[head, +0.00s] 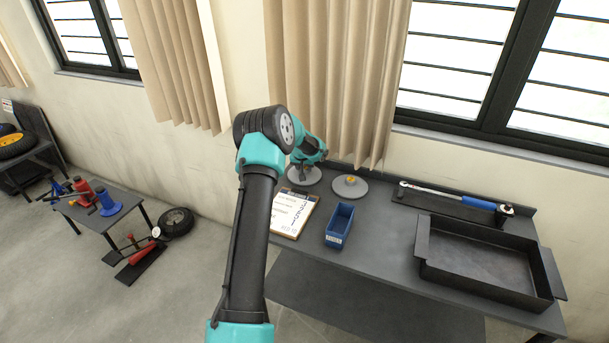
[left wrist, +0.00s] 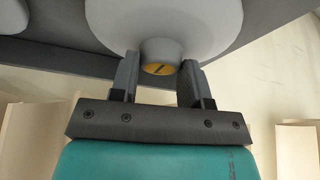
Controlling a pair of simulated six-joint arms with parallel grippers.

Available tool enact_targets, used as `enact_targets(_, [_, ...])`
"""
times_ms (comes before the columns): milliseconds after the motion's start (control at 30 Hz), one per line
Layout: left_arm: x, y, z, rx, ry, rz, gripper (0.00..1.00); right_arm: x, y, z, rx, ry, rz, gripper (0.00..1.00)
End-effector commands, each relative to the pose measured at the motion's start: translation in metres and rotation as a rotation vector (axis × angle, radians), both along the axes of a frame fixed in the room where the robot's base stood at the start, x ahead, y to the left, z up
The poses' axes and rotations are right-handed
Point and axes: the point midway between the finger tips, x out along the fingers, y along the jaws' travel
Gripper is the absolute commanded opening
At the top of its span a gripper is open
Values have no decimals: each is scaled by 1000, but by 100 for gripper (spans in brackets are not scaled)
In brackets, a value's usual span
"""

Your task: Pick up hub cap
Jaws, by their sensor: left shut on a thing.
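One grey hub cap (head: 303,179) is at the back left of the bench, partly hidden by my left gripper (head: 302,165). In the left wrist view, my left gripper (left wrist: 158,75) has its fingers on either side of the round centre knob of this hub cap (left wrist: 205,25). The knob has a yellow face. The gripper is shut on it. I cannot tell whether the hub cap touches the bench. A second grey disc (head: 350,190) with a yellow-topped knob lies just to the right. My right gripper is not in view.
A clipboard (head: 292,213) and a blue bin (head: 340,224) are in front on the bench (head: 380,245). A torque wrench (head: 447,196) lies at the back right, behind a dark tray (head: 488,275). The wall and curtain (head: 335,80) are close behind.

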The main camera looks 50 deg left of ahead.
Motion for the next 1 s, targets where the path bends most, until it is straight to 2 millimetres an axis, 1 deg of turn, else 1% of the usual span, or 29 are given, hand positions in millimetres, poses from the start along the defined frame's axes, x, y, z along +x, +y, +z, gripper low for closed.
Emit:
enact_targets(33, [0,0,0,0,0,0,20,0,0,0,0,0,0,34])
enact_targets(100, [0,0,0,1,-1,0,16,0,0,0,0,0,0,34])
enact_targets(433, [0,0,4,1,-1,0,16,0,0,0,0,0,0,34])
enact_targets(567, [0,0,13,1,-2,1,16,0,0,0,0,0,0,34])
enact_targets(767, [0,1,37,1,-3,2,16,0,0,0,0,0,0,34])
enact_targets(1000, [-15,-16,38,0,2,-1,16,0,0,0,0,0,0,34])
